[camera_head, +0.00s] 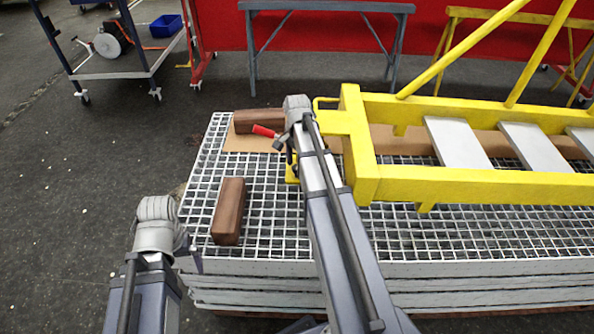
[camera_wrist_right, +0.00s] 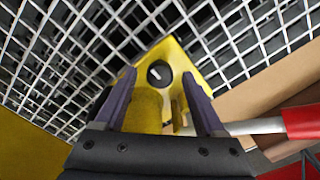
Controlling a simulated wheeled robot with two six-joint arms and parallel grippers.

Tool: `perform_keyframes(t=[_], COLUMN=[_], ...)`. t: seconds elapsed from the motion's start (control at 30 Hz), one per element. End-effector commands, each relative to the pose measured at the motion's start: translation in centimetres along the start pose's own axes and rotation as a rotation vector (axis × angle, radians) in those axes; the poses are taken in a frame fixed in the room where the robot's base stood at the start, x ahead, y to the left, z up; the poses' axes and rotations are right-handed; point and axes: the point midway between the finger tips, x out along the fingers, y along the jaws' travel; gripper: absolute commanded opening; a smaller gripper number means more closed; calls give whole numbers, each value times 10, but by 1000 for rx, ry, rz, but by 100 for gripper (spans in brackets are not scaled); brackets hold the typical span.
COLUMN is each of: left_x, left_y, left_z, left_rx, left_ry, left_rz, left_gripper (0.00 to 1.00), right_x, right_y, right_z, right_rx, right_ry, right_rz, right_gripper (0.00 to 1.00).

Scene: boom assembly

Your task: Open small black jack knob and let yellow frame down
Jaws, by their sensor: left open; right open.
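The yellow frame (camera_head: 450,183) extends to the right above the grating, its left end beside my right arm. Below that end is a yellow jack (camera_head: 291,170) with a red handle (camera_head: 263,131), partly hidden by my arm. In the right wrist view the jack (camera_wrist_right: 172,58) shows a dark round part (camera_wrist_right: 158,73); I cannot tell if this is the knob. The red handle (camera_wrist_right: 302,120) is at right. My right gripper (camera_wrist_right: 163,95) is open, its fingers either side of the yellow jack body; contact is unclear. My left gripper (camera_head: 192,258) is open, empty at the grating's left front corner.
The metal grating (camera_head: 277,218) carries two brown wooden blocks, one near (camera_head: 228,211) and one far (camera_head: 254,121). A grey trestle (camera_head: 325,7) and a cart with a blue bin (camera_head: 166,25) stand behind. The floor at left is clear.

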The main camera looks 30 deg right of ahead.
Motion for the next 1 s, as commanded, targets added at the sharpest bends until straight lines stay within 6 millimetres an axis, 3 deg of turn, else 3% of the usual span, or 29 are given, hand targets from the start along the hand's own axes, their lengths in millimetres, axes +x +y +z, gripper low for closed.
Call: perform_keyframes(t=[0.3,0.9,1.0], left_x=[3,3,3], left_y=[0,0,0], left_z=[0,0,0], left_rx=[0,0,0], left_ry=[0,0,0], left_rz=[0,0,0], left_gripper=[100,100,100], right_x=[3,3,3], right_y=[0,0,0], right_z=[0,0,0], right_rx=[0,0,0], right_ry=[0,0,0], right_rz=[0,0,0], right_gripper=[72,4,0])
